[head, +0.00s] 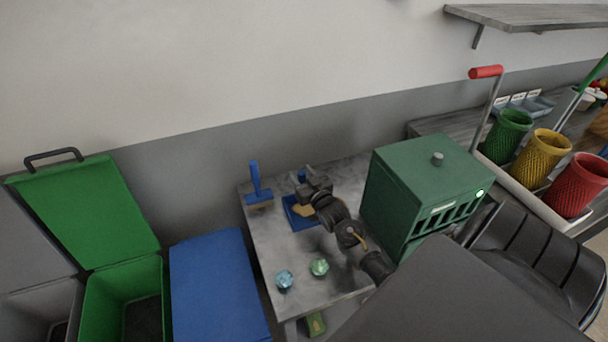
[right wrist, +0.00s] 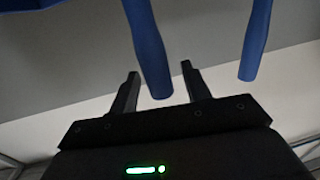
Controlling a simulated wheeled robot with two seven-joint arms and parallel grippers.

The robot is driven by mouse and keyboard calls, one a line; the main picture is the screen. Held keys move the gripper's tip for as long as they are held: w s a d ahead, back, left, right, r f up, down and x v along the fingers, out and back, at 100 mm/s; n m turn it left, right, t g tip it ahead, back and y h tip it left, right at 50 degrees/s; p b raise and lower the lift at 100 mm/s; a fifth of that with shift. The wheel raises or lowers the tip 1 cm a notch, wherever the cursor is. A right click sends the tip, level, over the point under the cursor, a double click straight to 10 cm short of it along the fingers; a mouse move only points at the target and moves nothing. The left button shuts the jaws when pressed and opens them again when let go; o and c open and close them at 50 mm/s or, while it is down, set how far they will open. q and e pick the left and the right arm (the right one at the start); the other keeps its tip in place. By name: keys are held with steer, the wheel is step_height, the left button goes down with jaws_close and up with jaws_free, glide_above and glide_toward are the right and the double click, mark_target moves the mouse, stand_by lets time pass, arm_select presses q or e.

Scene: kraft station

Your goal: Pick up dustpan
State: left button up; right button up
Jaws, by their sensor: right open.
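The blue dustpan (head: 291,215) lies on the grey table, partly hidden by my right gripper and its arm. A tan patch shows in its pan. Its blue handle (head: 302,174) stands up just behind the gripper. My right gripper (head: 318,185) is open over the dustpan. In the right wrist view a blue handle (right wrist: 147,45), apparently the dustpan's, reaches down between the two open fingers (right wrist: 158,82). I cannot tell whether they touch. A second blue handle (right wrist: 256,40), likely the brush's, hangs to the right. My left gripper is not in view.
A blue hand brush (head: 257,186) stands left of the dustpan. A pale blue ball (head: 285,280) and a green ball (head: 320,267) lie at the table's front. A green box machine (head: 420,190) stands close right of my arm. Green (head: 115,300) and blue (head: 215,290) bins stand left.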

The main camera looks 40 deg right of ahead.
steer(key=shift+s, duration=0.1)
steer(key=shift+c, duration=1)
jaws_close()
steer(key=shift+r, duration=0.1)
